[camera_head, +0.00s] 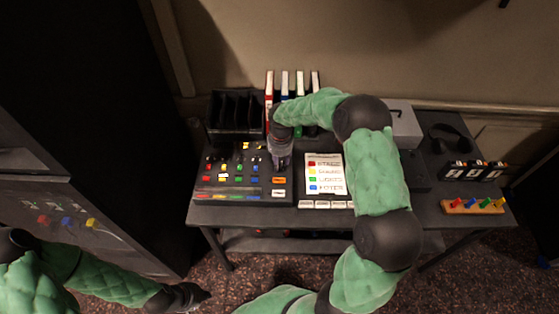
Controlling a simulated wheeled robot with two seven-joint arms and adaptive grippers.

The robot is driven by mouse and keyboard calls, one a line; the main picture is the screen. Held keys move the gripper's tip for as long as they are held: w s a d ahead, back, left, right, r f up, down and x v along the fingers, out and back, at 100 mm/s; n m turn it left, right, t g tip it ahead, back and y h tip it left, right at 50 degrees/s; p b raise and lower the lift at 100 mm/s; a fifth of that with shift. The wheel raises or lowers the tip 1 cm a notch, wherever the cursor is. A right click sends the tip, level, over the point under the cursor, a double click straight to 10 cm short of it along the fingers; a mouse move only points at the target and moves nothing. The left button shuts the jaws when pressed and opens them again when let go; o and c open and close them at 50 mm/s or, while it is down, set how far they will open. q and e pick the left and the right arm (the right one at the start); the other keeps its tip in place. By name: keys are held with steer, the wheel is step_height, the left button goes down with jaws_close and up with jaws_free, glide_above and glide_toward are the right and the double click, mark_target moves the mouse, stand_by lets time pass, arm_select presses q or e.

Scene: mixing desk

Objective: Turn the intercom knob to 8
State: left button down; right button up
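The dark mixing console (228,199) lies on the left half of the desk, with rows of small red, yellow, green and blue controls. My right gripper (281,163) points down over the console's right part, near an orange label. Its fingers are small and dark, so I cannot tell whether they are open or touching anything. I cannot make out the intercom knob; the gripper and arm cover part of the panel. My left gripper (196,296) is low at the left, in front of the desk and away from the console. Its finger state is unclear.
A white card (325,172) with coloured labels lies right of the console. Upright binders (270,88) and a black rack (233,112) stand behind. Headphones (450,138) and a wooden peg strip (474,205) are at the right. A dark cabinet (75,205) with coloured plugs stands left.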

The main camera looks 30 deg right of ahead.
mark_target(280, 164)
step_height(280, 164, up, 12)
steer(key=shift+s, duration=0.25)
stand_by(0.5)
stand_by(0.4)
